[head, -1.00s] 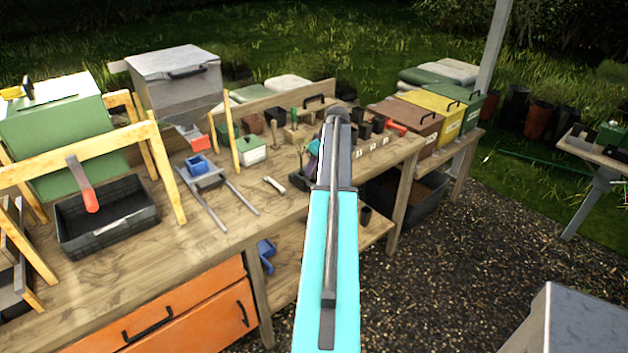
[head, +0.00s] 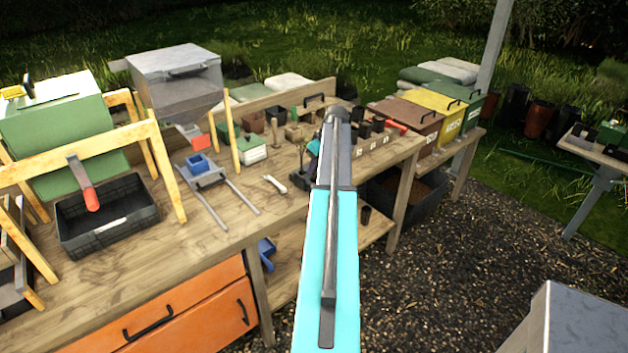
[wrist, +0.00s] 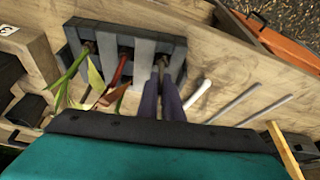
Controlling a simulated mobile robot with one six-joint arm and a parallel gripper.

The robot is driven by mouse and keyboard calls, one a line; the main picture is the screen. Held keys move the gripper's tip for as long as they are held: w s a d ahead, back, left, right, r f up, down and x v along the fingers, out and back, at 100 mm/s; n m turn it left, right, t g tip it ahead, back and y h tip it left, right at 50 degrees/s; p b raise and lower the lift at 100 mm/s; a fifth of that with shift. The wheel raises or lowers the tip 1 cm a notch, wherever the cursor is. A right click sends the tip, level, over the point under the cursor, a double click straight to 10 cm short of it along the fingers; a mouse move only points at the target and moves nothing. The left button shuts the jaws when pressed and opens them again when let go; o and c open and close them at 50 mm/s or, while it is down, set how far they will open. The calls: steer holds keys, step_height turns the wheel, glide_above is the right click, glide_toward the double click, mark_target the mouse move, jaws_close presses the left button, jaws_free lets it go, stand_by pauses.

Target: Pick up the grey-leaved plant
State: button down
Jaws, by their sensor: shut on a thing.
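A dark grey slotted rack (wrist: 140,45) sits on the wooden bench in the wrist view. My gripper (wrist: 161,78) reaches down over its right-hand slot, its two purplish fingers close together. They are shut on what looks like the grey-leaved plant (wrist: 163,61), a thin greyish piece between the tips; its leaves are mostly hidden. A green-stemmed plant (wrist: 72,72) stands in the left slot, and a red-stemmed plant (wrist: 119,70) with brownish leaves in the middle one. In the head view my arm hides most of the rack and the plants.
A white-handled tool (head: 275,184) lies beside the rack. Dark square pots (head: 364,130) stand behind number labels towards the back right. Bare bench lies in front.

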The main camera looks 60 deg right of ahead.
steer(key=shift+r, duration=0.15)
steer(key=shift+r+b, duration=0.7)
steer(key=shift+r, duration=0.1)
steer(key=shift+s+d+r+b, duration=0.15)
steer(key=shift+s+r+b, duration=0.35)
steer(key=shift+r, duration=0.2)
steer(key=s+d+r+b, duration=0.1)
steer(key=s+b, duration=0.1)
steer(key=s, duration=0.5)
steer(key=s+d+b, duration=0.2)
steer(key=s, duration=0.5)
steer(key=shift+s+r, duration=0.3)
steer(key=shift+r, duration=0.05)
